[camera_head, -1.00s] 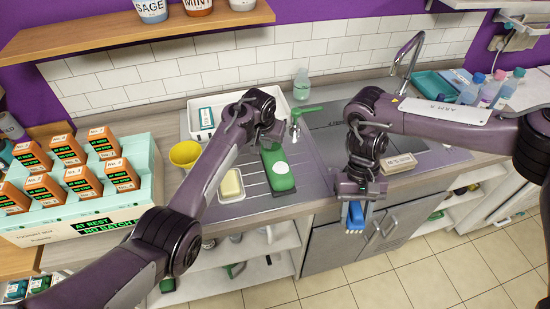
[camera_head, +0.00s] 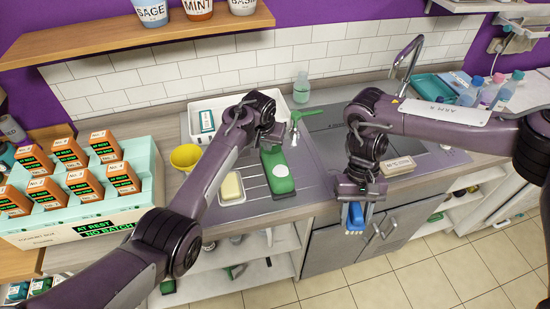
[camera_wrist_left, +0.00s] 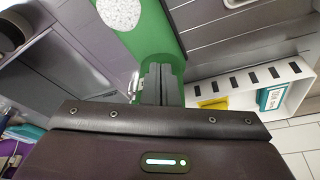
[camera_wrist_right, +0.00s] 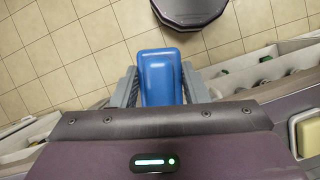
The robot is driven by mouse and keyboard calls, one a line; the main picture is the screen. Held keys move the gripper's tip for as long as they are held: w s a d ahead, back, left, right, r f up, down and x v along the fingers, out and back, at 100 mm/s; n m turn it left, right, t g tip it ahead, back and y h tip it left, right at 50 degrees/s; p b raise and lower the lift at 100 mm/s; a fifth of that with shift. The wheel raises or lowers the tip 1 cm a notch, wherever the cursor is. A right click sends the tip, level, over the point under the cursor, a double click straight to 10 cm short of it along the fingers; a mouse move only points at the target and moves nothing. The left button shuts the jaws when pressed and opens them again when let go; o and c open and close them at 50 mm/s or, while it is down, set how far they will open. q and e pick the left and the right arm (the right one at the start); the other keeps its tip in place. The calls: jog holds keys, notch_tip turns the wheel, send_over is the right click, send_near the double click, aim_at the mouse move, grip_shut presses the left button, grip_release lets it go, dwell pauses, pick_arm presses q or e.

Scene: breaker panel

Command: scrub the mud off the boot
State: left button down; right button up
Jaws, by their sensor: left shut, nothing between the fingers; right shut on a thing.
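A long green object (camera_head: 278,172), which seems to be the boot, lies on the ribbed drainboard left of the sink. It has a pale speckled oval patch, also clear in the left wrist view (camera_wrist_left: 120,12). I cannot make out mud on it. My left gripper (camera_wrist_left: 162,75) is shut and empty, its fingertips over or against the green object; contact is unclear. In the head view my left wrist hides part of that spot. My right gripper (camera_wrist_right: 160,85) is shut on a blue brush (camera_wrist_right: 160,72), held in front of the counter edge over the floor.
A yellow cup (camera_head: 185,157) and a pale yellow block (camera_head: 231,187) stand left of the green object. A white tray (camera_head: 222,107) is behind. A tan block (camera_head: 398,165) lies beside my right arm. Bottles (camera_head: 490,92) stand far right. The floor in front is clear.

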pick_arm(q)
jog(key=shift+r+p, duration=0.55)
jog(key=shift+r, duration=1.8)
jog(key=shift+r, duration=0.1)
